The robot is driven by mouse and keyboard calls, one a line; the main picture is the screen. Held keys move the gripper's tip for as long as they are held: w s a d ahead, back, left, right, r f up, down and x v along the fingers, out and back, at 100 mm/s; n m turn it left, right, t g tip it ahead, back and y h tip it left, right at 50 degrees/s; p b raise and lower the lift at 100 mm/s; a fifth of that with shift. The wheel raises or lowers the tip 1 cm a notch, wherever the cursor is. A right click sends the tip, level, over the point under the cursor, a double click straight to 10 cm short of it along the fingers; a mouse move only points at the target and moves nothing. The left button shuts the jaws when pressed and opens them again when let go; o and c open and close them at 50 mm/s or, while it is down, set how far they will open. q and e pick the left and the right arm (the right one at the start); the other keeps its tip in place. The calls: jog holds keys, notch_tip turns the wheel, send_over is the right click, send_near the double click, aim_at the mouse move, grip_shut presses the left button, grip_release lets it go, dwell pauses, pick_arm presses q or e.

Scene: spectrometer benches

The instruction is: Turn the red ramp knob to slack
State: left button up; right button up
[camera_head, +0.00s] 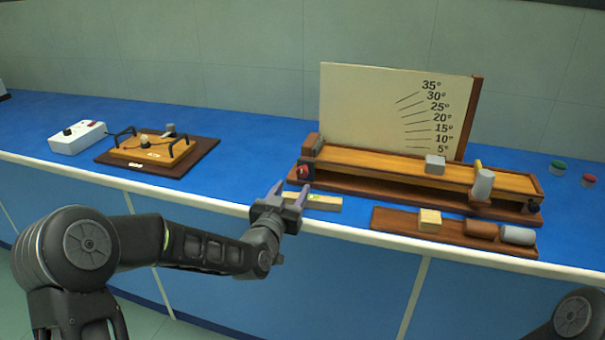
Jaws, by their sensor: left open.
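The red ramp knob (304,172) is on the left end of the wooden ramp (390,166), near its front edge. It is small, and its pointer setting cannot be read. My left gripper (290,192) is open and empty, just in front of and below the knob in the picture, with its fingers pointing towards the ramp. It appears apart from the knob. A board with angle marks (370,105) stands behind the ramp. My right gripper is out of view; only part of my right arm shows at the bottom right.
A grey block (435,164) sits on the ramp. A wooden tray (391,219) with several blocks lies in front. A white box (77,137) and a circuit board (113,157) stand left. Blue bench between is clear.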

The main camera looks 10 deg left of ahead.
aim_at(301, 173)
pick_arm(q)
jog(key=shift+s+r, duration=0.2)
jog(key=shift+w+d+f+p, duration=0.1)
jog(key=shift+w+p, duration=0.1)
jog(key=shift+w, duration=1.1)
jog(key=shift+w+d+r+p, duration=0.1)
jog(key=shift+w+p, duration=0.1)
jog(key=shift+w, duration=1.15)
jog(key=shift+w+d+f+p, duration=0.1)
jog(key=shift+w+p, duration=0.1)
jog(key=shift+w, duration=1.1)
jog(key=shift+c, duration=0.4)
grip_shut()
